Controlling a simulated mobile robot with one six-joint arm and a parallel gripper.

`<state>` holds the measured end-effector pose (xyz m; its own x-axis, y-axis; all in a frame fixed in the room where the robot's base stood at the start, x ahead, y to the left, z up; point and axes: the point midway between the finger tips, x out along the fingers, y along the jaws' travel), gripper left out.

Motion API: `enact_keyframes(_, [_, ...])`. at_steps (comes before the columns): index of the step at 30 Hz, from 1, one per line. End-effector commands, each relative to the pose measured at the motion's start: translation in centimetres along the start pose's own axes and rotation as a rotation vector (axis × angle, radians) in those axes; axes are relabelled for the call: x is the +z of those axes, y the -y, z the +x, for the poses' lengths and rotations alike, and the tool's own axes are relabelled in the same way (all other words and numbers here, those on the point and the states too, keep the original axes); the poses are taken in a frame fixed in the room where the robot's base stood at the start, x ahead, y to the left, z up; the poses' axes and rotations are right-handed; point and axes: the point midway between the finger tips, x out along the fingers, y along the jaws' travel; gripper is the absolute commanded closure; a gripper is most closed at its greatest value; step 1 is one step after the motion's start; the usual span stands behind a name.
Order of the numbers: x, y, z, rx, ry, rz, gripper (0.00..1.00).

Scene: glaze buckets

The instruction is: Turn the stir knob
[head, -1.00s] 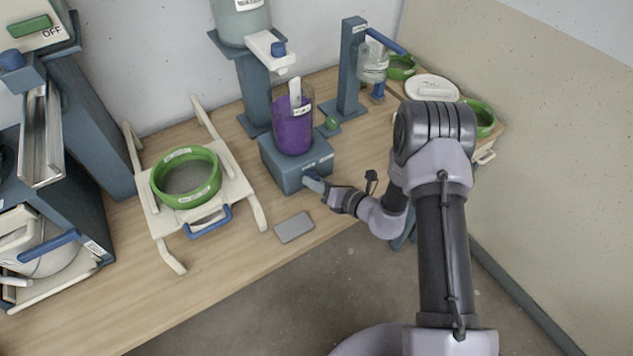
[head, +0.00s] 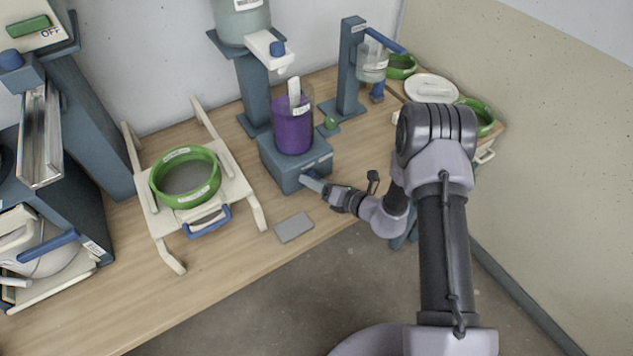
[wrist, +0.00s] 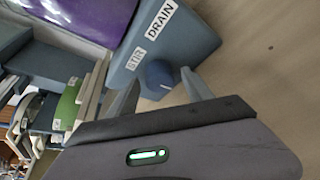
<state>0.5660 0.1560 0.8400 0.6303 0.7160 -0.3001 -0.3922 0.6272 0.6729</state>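The stir knob (wrist: 160,73) is a small round blue knob on the front of a blue-grey base box (head: 291,174). A STIR label (wrist: 136,59) sits beside it in the wrist view, with a DRAIN label (wrist: 161,18) farther along. My gripper (wrist: 160,86) is open, with one finger on each side of the knob and a visible gap to it. In the head view my gripper (head: 308,180) is at the front of the box and hides the knob. A clear container of purple glaze (head: 292,128) stands on the box.
A grey flat plate (head: 294,228) lies on the wooden table (head: 185,284) in front of the box. A green-rimmed sieve (head: 212,180) rests on a cream frame to the left. A dispenser stand (head: 351,75) is behind to the right. The front table edge is clear.

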Motion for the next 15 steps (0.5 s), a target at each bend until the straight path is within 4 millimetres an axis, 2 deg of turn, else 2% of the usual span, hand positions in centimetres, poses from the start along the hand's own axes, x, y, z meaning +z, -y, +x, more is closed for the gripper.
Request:
enact_keyframes(8, [0.1, 0.0, -0.7, -0.001, 0.0, 0.001, 0.41])
enact_keyframes(11, [0.2, -0.1, -2.5, -0.003, 0.001, 0.002, 0.41])
enact_keyframes(15, [0.3, -0.1, -6.7, -0.005, 0.002, 0.005, 0.41])
